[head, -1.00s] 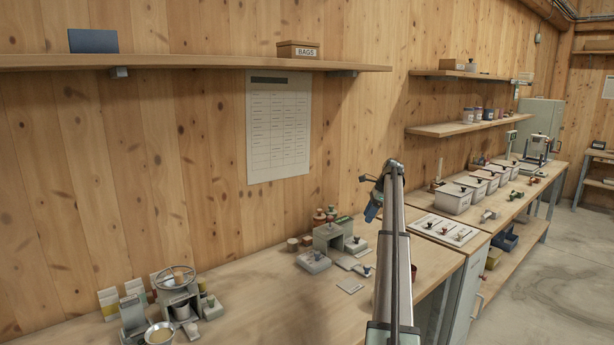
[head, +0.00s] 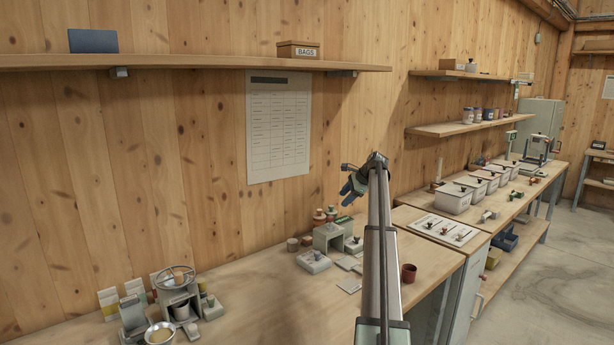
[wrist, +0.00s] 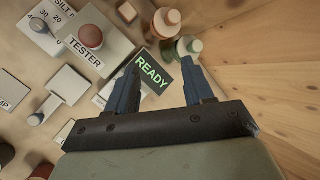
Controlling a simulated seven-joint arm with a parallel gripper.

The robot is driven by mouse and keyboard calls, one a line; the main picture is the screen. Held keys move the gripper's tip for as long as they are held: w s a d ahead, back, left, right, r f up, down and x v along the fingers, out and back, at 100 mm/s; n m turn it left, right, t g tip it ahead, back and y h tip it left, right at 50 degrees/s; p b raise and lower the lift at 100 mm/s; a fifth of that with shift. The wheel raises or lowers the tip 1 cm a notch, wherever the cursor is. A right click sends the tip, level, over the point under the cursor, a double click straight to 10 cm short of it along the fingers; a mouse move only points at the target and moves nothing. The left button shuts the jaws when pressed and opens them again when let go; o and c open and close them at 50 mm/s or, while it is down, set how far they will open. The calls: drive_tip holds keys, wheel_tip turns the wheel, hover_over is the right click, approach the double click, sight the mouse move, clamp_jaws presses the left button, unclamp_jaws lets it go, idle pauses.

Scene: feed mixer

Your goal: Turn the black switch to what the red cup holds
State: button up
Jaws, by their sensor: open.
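A red cup (head: 409,273) stands on the near bench, just right of my arm in the head view; I cannot see what it holds. A white panel (head: 425,224) with several small knobs, some dark and one reddish, lies on the bench behind it. I cannot tell which knob is the black switch. My gripper (head: 350,187) is open and empty above the bench; in the wrist view its blue fingers (wrist: 160,70) point toward a green-lettered READY display (wrist: 151,71), with nothing between them. A dial with numbers (wrist: 40,24) shows at the wrist view's upper left.
A grey box marked TESTER (wrist: 98,58) with a reddish-brown knob stands left of the fingers in the wrist view. Bottles (wrist: 167,20) stand behind the display. A mixer-like device (head: 176,283) stands at the bench's left.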

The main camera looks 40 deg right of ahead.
drive_tip(key=w+a+r+n+t+h, duration=0.2)
drive_tip(key=w+a+r+n+t, duration=0.1)
drive_tip(key=w+a+r+t, duration=0.4)
drive_tip(key=shift+w+a+r+h, duration=0.3)
drive_tip(key=shift+w+a+r, duration=0.4)
drive_tip(key=shift+w+a, duration=1.45)
drive_tip(key=shift+w+d, duration=0.3)
